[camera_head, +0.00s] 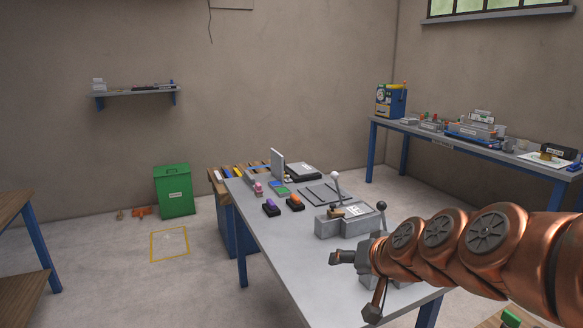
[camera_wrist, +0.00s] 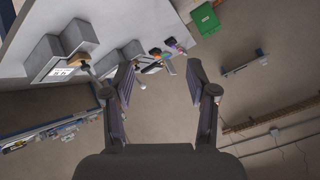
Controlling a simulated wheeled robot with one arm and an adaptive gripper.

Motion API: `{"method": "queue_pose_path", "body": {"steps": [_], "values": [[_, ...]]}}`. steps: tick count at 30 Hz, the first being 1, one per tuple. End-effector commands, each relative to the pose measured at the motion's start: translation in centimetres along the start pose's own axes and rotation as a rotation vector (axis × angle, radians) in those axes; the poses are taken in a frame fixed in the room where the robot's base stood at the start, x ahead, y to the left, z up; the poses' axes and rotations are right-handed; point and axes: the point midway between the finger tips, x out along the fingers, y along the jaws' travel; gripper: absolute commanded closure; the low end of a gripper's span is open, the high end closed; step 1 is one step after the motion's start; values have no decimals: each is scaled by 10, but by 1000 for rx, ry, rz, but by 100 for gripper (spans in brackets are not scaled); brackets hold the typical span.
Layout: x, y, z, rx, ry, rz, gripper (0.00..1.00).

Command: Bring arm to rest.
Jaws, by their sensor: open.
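My arm is copper-coloured and reaches in from the right in the head view, stretched out over the near part of the grey table (camera_head: 262,225). My gripper (camera_head: 338,258) is at its end, pointing left; it holds nothing that I can see. In the wrist view my gripper (camera_wrist: 163,90) shows two dark fingers spread wide apart with a clear gap between them. A grey machine block with levers (camera_head: 340,222) stands on the table just behind the gripper. Part of a second grey block is hidden behind my arm.
Small coloured items and a grey panel (camera_head: 278,164) stand at the table's far end. A green bin (camera_head: 175,190) stands on the floor behind a yellow floor square (camera_head: 170,244). A loaded workbench (camera_head: 455,144) runs along the right wall. Floor left of the table is open.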

Motion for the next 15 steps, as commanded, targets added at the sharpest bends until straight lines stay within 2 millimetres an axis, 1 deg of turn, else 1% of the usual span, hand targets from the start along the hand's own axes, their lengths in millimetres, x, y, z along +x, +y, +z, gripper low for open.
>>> {"method": "queue_pose_path", "body": {"steps": [1,2,3,5,6,8,9,11,12,15], "values": [[-8,-4,27,-30,-77,6,42],[-12,-4,43,-46,-125,15,42],[-18,-2,67,-63,-196,29,42],[-30,3,101,-87,-296,56,42],[-40,8,123,-101,-364,78,42],[-57,18,154,-116,-462,120,42],[-69,26,173,-123,-525,151,42],[-88,39,200,-129,-615,202,42],[-102,47,215,-130,-669,237,42],[-132,66,247,-124,-786,316,42]]}}
